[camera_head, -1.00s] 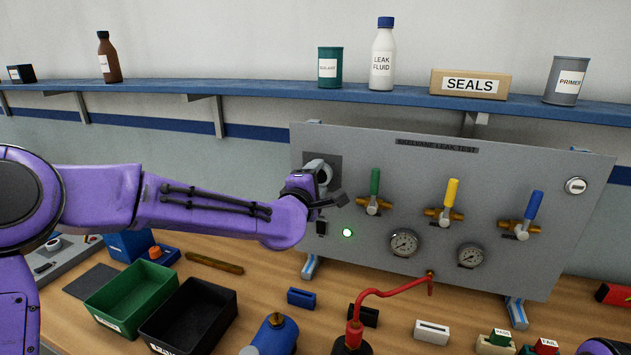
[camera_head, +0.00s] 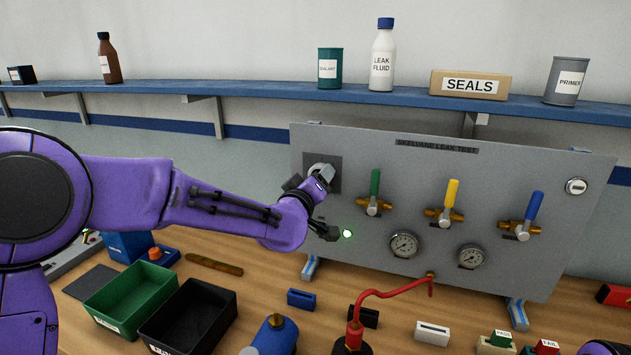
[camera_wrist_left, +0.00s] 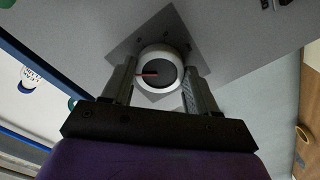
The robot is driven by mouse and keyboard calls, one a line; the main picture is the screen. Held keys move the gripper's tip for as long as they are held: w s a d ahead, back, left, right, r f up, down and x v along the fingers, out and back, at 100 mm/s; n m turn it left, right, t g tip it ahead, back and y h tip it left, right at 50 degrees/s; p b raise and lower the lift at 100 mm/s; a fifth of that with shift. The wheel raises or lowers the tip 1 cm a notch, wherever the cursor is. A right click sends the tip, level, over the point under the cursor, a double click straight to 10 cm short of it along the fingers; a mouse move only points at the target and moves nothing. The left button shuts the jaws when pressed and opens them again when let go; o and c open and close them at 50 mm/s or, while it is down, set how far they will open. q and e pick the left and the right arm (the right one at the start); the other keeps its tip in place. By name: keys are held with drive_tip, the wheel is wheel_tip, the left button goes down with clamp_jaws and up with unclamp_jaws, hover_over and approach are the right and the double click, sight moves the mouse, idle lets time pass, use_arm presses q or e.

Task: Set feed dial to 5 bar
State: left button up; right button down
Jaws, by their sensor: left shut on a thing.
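The feed dial (camera_wrist_left: 157,72) is a round knob with a pale rim, a dark face and a red pointer line. It sits on a darker square plate on the grey test panel (camera_head: 400,160). In the left wrist view the pointer points to the left of the picture. My left gripper (camera_wrist_left: 158,88) is shut on the dial, with a finger on each side. In the head view the gripper (camera_head: 322,178) covers most of the dial, and its scale cannot be read. My right gripper is not in view.
The panel carries green (camera_head: 375,183), yellow (camera_head: 451,193) and blue (camera_head: 534,205) valve handles and two gauges (camera_head: 404,244) (camera_head: 471,256). Green (camera_head: 130,297) and black (camera_head: 188,318) bins stand on the bench below my arm.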

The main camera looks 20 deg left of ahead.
use_arm(q)
drive_tip(key=m+b, duration=0.1)
drive_tip(key=m, duration=0.9)
drive_tip(key=shift+f+m, duration=0.15)
drive_tip(key=shift+m, duration=0.15)
idle(0.5)
drive_tip(key=o, duration=1.1)
drive_tip(key=shift+c, duration=0.2)
drive_tip(key=shift+s, duration=0.1)
